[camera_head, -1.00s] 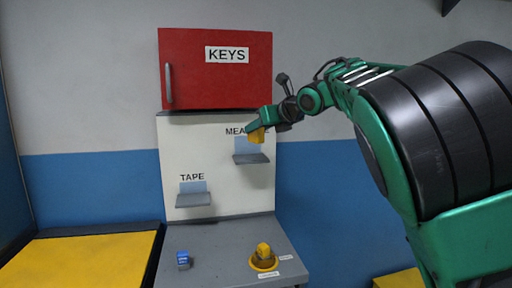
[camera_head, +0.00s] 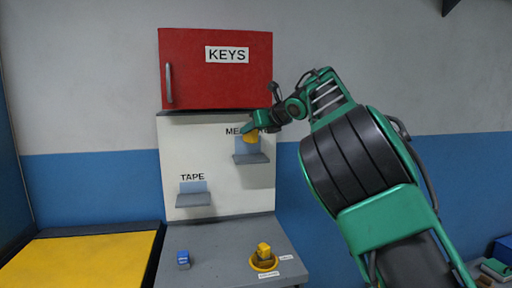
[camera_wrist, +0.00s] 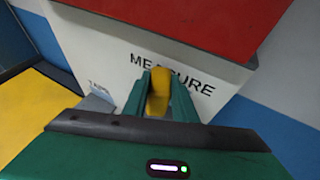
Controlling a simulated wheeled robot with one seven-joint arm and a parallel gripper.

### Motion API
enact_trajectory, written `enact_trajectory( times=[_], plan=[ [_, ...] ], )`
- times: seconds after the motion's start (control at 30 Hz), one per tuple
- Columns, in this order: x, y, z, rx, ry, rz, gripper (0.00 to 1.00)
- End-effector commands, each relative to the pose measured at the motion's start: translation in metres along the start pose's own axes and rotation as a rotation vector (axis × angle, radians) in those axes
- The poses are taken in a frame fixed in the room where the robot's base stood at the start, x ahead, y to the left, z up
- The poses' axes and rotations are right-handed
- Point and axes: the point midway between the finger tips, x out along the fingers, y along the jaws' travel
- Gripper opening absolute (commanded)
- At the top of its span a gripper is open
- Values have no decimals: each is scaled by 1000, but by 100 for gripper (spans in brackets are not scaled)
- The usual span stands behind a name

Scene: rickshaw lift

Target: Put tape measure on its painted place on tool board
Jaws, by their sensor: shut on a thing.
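My gripper (camera_head: 257,124) is shut on a yellow tape measure (camera_head: 251,138). In the wrist view the tape measure (camera_wrist: 158,92) is between the two green fingers. The white tool board (camera_head: 215,145) stands below the red cabinet. Its right shelf (camera_head: 251,159), under the word MEASURE, has a blue painted patch (camera_head: 246,149) behind it. The tape measure appears above this shelf, in front of the patch's upper part, with a gap below it. How far it is from the board is hard to tell. My gripper partly covers the MEASURE lettering in the head view.
A red KEYS cabinet (camera_head: 215,75) is close above my gripper. A lower left shelf (camera_head: 194,200) is marked TAPE and is empty. On the grey bench (camera_head: 215,245) are a small blue object (camera_head: 183,260) and a yellow object (camera_head: 264,250) on a round yellow base.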

Motion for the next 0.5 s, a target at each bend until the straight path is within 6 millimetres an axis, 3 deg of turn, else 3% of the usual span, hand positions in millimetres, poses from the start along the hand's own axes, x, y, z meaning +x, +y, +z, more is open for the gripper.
enact_trajectory(
  times=[0.3, 0.5],
  plan=[
    [7, 0, -18, 0, 0, -1, 0],
    [18, 0, -43, 0, 2, -2, 0]
  ],
)
